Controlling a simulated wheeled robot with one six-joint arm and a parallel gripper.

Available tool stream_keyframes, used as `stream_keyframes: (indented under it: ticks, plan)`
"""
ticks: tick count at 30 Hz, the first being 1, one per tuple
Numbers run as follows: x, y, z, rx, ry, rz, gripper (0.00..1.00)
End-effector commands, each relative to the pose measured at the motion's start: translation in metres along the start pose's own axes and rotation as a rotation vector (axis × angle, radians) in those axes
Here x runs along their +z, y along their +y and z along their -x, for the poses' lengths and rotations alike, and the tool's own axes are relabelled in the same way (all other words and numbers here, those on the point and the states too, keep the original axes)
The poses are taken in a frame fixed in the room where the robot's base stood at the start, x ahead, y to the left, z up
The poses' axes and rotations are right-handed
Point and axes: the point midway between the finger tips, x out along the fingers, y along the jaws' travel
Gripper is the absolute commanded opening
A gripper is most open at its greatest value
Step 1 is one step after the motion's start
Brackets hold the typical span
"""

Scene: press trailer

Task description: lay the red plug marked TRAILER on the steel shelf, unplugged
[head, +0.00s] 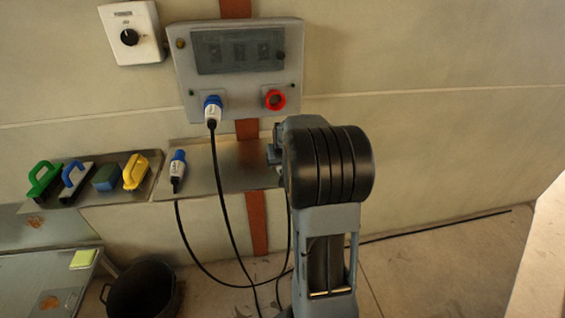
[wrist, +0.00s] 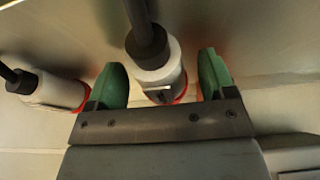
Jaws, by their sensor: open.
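In the wrist view, a plug with a white body and red end (wrist: 155,62) lies between the two green fingers of my gripper (wrist: 162,66). The fingers are open, with a gap visible on the right side. Its black cable runs up out of the picture. A second white plug with a red end (wrist: 52,91) is at the left, outside the fingers. I cannot read a marking on either. In the head view, my arm hides the gripper and both red plugs. The steel shelf (head: 222,165) runs below the panel; its right part is hidden.
The panel (head: 238,90) holds a plugged-in blue plug (head: 212,107) and an empty-looking red socket (head: 275,100). Another blue plug (head: 178,168) lies on the shelf. A black bucket (head: 143,290) stands below. Cables hang under the shelf.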

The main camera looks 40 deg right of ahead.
Motion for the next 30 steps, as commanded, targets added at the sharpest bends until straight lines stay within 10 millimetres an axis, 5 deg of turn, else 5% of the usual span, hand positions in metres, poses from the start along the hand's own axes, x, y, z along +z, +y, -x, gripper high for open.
stream_keyframes:
  ticks: [8,21,30]
  plan:
    - [0.000,0.000,0.010,0.000,0.001,0.000,0.77]
    - [0.000,0.000,0.095,0.000,0.004,0.000,0.77]
    - [0.000,0.001,0.132,0.000,0.002,0.000,0.77]
